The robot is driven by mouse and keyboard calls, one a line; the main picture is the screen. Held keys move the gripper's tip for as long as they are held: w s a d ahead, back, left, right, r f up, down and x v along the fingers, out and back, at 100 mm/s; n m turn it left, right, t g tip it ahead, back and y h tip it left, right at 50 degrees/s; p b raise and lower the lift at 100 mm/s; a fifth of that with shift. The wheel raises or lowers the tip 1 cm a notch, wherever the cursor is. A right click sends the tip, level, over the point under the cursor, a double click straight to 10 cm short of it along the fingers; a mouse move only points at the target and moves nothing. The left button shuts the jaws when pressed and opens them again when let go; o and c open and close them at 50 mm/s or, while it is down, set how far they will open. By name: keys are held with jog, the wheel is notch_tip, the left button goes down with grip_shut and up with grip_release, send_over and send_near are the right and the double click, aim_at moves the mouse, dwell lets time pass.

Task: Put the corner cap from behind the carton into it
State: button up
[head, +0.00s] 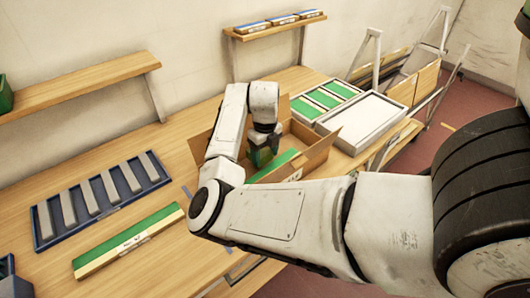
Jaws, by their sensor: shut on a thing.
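The open cardboard carton (318,151) stands on the wooden bench, its flaps spread outward. A long green-topped piece (272,166) lies inside it. My gripper (263,150) points down over the carton's interior, partly hidden by my own arm. It is shut on a small dark green piece, which looks like the corner cap (262,157). The cap is at or just above the carton's inside; I cannot tell whether it touches anything there. The carton's near left side is hidden by my arm.
A blue tray (45,235) with several grey bars and a green-topped strip (130,238) lie at left on the bench. A white box lid (370,122) and a tray of green pieces (327,98) stand right of the carton. Shelves (75,85) line the wall.

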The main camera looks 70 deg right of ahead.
aim_at(265, 156)
jog(key=shift+f, duration=0.45)
jog(key=o, duration=1)
jog(key=shift+r, duration=0.95)
notch_tip(265, 156, up, 11)
jog(key=b, duration=0.2)
jog(key=shift+r, duration=0.2)
